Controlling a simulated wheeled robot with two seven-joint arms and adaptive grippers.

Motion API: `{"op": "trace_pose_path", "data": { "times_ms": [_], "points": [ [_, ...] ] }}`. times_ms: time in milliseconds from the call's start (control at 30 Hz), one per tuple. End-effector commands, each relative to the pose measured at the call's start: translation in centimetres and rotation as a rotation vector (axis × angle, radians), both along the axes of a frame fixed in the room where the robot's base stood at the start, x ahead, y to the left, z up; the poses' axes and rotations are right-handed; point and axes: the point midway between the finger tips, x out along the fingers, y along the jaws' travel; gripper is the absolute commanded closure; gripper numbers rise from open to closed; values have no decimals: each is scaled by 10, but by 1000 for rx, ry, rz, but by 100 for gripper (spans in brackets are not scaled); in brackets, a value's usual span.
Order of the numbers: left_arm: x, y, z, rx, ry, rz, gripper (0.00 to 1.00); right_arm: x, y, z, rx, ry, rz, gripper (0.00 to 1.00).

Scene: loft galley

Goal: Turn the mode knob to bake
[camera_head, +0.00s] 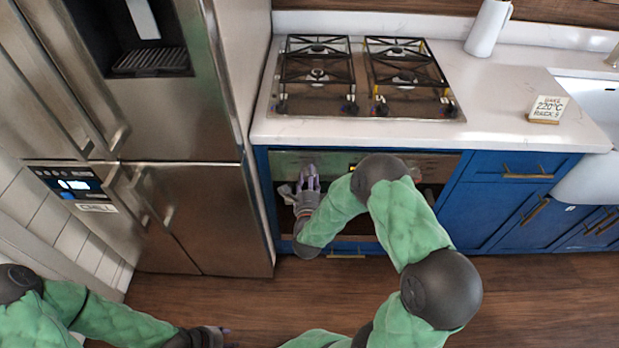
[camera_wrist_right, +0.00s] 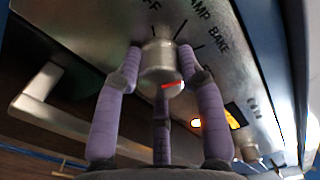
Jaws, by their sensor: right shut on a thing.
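The mode knob (camera_wrist_right: 160,68) is a silver cylinder on the oven's steel control panel (camera_wrist_right: 215,60), with a red mark on its near end. Printed labels around it read partly "FF", "AMP" and "BAKE", with short tick lines; I cannot tell exactly which tick the knob points at. My right gripper (camera_wrist_right: 155,75) is shut on the knob, its purple fingers around the sides and below. In the head view my right gripper (camera_head: 308,180) is at the left part of the oven front, and the knob is hidden there. My left gripper (camera_head: 222,336) is low, away from the oven; its finger opening is unclear.
A second knob (camera_wrist_right: 247,150) and a lit amber display (camera_wrist_right: 235,115) are on the same panel. The oven handle (camera_wrist_right: 38,95) runs nearby. A card (camera_head: 546,109) reading bake, 220°C, rack 3 stands on the counter. The fridge (camera_head: 205,215) stands close on the left.

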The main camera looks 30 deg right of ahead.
Motion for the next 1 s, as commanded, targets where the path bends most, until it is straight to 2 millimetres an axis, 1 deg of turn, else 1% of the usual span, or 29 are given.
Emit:
{"op": "trace_pose_path", "data": {
  "times_ms": [167, 200, 267, 567, 667, 767, 867, 1000],
  "points": [
    [0, 0, 0, 0, 0, 0, 60, 0, 1, -1, 1, 4, 3, 93],
    [0, 0, 0, 0, 0, 0, 60, 0, 1, -1, 1, 4, 3, 52],
    [0, 0, 0, 0, 0, 0, 60, 0, 1, -1, 1, 4, 3, 37],
    [0, 0, 0, 0, 0, 0, 60, 0, 0, 0, 0, 1, 1, 37],
    [0, 0, 0, 0, 0, 0, 60, -3, 2, 0, 0, 1, 1, 37],
    [0, 0, 0, 0, 0, 0, 60, -11, 8, 0, 0, 2, 3, 37],
    [0, 0, 0, 0, 0, 0, 60, -25, 16, 0, 0, 2, 4, 37],
    [0, 0, 0, 0, 0, 0, 60, -49, 32, 0, 0, 2, 5, 37]
  ]
}}
